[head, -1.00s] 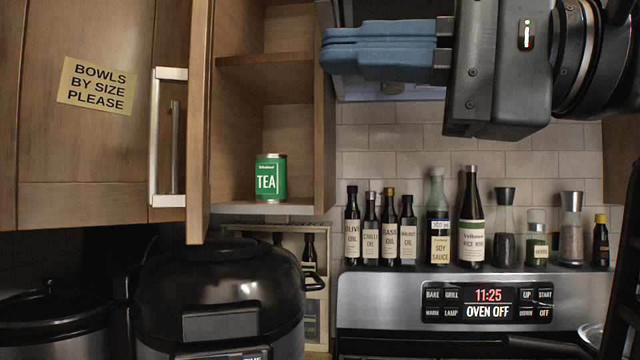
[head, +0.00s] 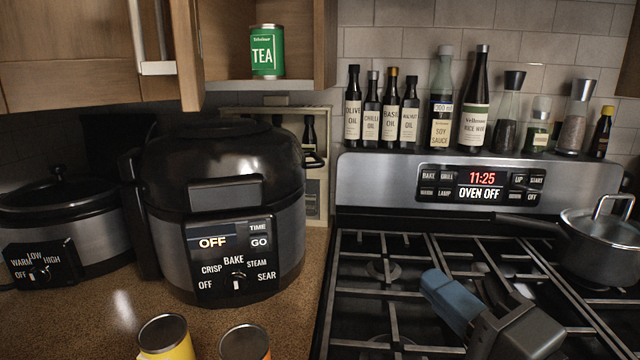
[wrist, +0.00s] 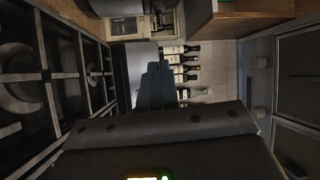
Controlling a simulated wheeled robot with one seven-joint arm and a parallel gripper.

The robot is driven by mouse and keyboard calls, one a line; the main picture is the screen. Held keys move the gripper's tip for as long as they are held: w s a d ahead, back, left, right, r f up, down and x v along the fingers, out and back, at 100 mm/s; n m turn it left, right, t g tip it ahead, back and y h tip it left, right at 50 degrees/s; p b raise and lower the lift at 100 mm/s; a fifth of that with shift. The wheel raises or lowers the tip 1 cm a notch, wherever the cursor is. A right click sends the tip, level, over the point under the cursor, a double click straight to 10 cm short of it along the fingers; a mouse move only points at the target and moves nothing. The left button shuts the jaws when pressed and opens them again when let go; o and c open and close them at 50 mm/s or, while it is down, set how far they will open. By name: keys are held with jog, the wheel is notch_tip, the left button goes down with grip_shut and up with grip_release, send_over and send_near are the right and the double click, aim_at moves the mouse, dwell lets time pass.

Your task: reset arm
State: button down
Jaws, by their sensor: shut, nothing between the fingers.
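My gripper (head: 447,300) is low over the stove grates at the lower right of the head view. Its blue fingers lie together with nothing between them and point up and left. In the wrist view the blue fingers (wrist: 155,85) are dark and closed, with the bottles beyond them. A green tea can (head: 267,52) stands on the shelf of the open cabinet, well apart from my gripper.
The stove (head: 390,268) has black grates, and a lidded pot (head: 600,245) stands at its right. Several bottles (head: 390,112) line the ledge behind. A multicooker (head: 220,210), a slow cooker (head: 75,235) and two cans (head: 165,338) occupy the counter. The cabinet door (head: 186,55) hangs open.

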jog(key=s+d+f+n+h, duration=0.1)
jog(key=s+d+f+h, duration=0.2)
jog(key=s+f, duration=0.4)
jog(key=s+d+f+n+h, duration=0.2)
jog(key=s+d+f+h, duration=0.1)
jog(key=s+f, duration=0.45)
jog(key=s+d+f+n+g+h, duration=0.1)
jog(key=s+n, duration=0.3)
jog(key=s, duration=0.5)
jog(key=s+d+f+n+g+h, duration=0.1)
jog(key=s+n, duration=0.3)
jog(key=s, duration=0.6)
jog(key=shift+s+g, duration=0.2)
jog(key=shift+g, duration=0.1)
